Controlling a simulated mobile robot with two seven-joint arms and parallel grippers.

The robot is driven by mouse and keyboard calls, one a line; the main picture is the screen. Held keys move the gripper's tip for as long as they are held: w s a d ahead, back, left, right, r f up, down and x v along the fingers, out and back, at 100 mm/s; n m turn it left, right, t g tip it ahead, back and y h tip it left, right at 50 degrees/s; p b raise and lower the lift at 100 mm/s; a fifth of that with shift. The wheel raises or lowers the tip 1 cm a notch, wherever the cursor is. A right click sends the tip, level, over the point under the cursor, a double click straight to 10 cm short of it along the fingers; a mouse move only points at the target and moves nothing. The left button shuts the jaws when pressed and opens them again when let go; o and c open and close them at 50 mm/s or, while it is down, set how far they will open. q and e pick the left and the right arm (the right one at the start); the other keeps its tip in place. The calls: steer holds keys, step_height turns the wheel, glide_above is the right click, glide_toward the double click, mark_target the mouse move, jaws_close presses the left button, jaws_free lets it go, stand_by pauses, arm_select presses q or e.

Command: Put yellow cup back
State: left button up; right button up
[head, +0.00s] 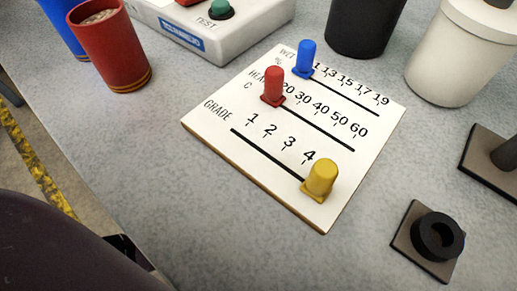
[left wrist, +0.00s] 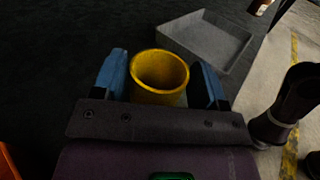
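The yellow cup (left wrist: 158,92) is in the left wrist view, between the two blue fingers of my left gripper (left wrist: 160,62). The cup and my left gripper do not show in the head view. My right gripper is in neither view.
A red cup (head: 108,48) with grain and a blue cup (head: 62,22) stand at the upper left. A marker board (head: 245,150), tester (head: 205,38), black container (head: 362,25) and white container (head: 455,60) share the table. A grey tray (left wrist: 235,58) lies beyond the yellow cup.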

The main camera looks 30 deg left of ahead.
arm_select(q)
steer(key=shift+o, duration=1.2)
steer(key=shift+r, duration=0.1)
steer(key=shift+s+a, duration=0.1)
steer(key=shift+a, duration=0.05)
steer(key=p+v, duration=0.1)
steer(key=v, duration=1)
steer(key=shift+s+a+r, duration=0.1)
steer(key=shift+s+a, duration=0.1)
steer(key=shift+a, duration=0.05)
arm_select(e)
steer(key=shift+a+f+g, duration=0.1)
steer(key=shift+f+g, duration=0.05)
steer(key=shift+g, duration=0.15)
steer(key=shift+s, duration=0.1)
